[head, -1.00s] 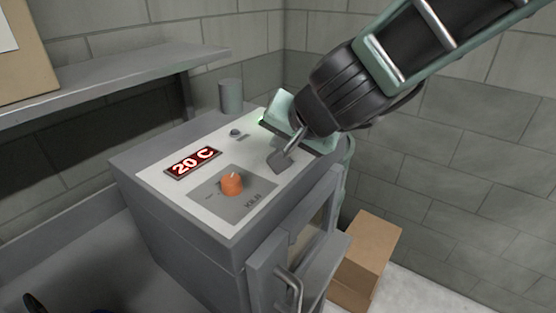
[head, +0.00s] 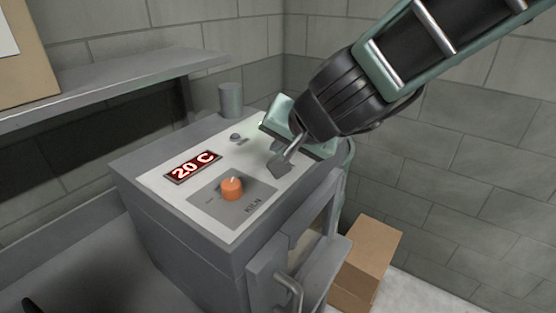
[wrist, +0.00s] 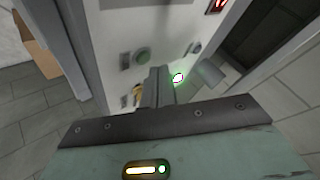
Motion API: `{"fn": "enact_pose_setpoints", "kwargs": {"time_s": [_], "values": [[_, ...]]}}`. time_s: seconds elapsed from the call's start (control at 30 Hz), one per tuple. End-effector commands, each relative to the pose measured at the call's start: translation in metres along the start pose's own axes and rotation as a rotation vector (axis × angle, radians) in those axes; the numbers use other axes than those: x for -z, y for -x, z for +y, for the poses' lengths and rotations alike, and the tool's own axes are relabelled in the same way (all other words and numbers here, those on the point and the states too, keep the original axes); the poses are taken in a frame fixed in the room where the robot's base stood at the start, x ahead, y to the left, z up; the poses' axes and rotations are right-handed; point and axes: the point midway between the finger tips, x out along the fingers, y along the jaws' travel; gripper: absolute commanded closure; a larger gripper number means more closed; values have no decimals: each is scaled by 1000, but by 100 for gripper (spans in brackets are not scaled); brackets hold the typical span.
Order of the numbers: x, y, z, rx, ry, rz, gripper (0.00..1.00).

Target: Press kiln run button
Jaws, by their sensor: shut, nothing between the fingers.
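The grey kiln (head: 185,230) has a pale top panel (head: 160,182) with a red "20 C" display (head: 193,166) and an orange knob (head: 232,188). My gripper (head: 278,165) is shut and empty, tips down at the panel's right part. Which of these is the run button I cannot tell. Whether the tips touch the panel is also unclear. In the head view my gripper hides this part of the panel.
A small grey control (head: 236,137) sits behind the display. A grey cylinder (head: 231,99) stands at the kiln's back edge. A shelf (head: 120,82) runs along the left wall. A cardboard box (head: 368,250) stands on the floor to the right.

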Motion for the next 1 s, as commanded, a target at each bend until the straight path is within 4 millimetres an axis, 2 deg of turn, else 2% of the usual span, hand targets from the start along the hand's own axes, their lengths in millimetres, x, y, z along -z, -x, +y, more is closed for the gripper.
{"fn": "enact_pose_setpoints", "kwargs": {"time_s": [0.7,1.0], "values": [[0,0,0,0,0,0,100],[-4,-6,5,-1,0,0,100]]}}
